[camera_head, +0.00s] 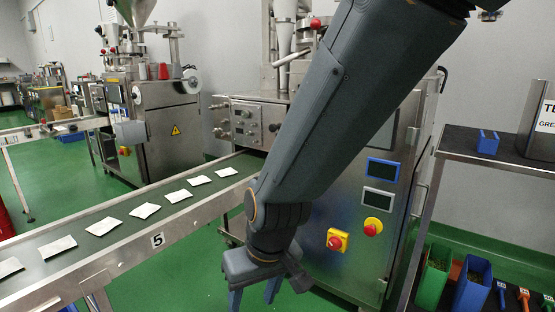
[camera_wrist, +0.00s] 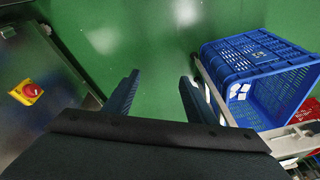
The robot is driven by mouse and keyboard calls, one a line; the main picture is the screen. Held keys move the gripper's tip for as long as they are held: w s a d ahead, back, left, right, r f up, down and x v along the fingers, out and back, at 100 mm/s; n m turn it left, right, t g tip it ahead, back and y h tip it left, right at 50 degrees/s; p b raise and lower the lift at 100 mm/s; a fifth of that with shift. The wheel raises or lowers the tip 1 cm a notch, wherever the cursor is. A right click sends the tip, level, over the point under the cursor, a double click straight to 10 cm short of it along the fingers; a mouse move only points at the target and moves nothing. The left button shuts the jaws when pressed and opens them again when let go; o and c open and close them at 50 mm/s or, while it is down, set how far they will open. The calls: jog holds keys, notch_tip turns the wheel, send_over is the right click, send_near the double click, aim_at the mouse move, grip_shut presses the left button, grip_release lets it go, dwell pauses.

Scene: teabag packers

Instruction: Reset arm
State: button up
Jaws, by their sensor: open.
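My arm hangs down across the middle of the head view. My gripper (camera_head: 254,294) is at its lower end, pointing down over the green floor, in front of the steel machine. Its fingers are apart with nothing between them. In the wrist view my gripper (camera_wrist: 160,82) shows two separate dark fingers with bare green floor beyond them.
A conveyor (camera_head: 158,240) marked 5 carries several white teabags on the left. A steel machine (camera_head: 342,205) with red buttons stands behind my arm. A blue crate (camera_wrist: 250,65) holding white packets is right in the wrist view. A dark shelf (camera_head: 462,144) stands right.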

jog(key=s+d+r+g+h+p, duration=0.1)
jog(key=s+d+r+g+h, duration=0.15)
jog(key=s+d, duration=0.6)
jog(key=d+r+m+p, duration=0.3)
jog(key=d+r+p, duration=0.4)
jog(key=r+p, duration=0.4)
jog(key=s+d+r+m+p, duration=0.1)
jog(key=d+r+m+p, duration=0.1)
jog(key=d+r+p, duration=0.6)
notch_tip(320, 180, up, 4)
jog(key=p, duration=0.6)
jog(key=shift+s+d+m, duration=0.3)
jog(key=shift+m, duration=0.1)
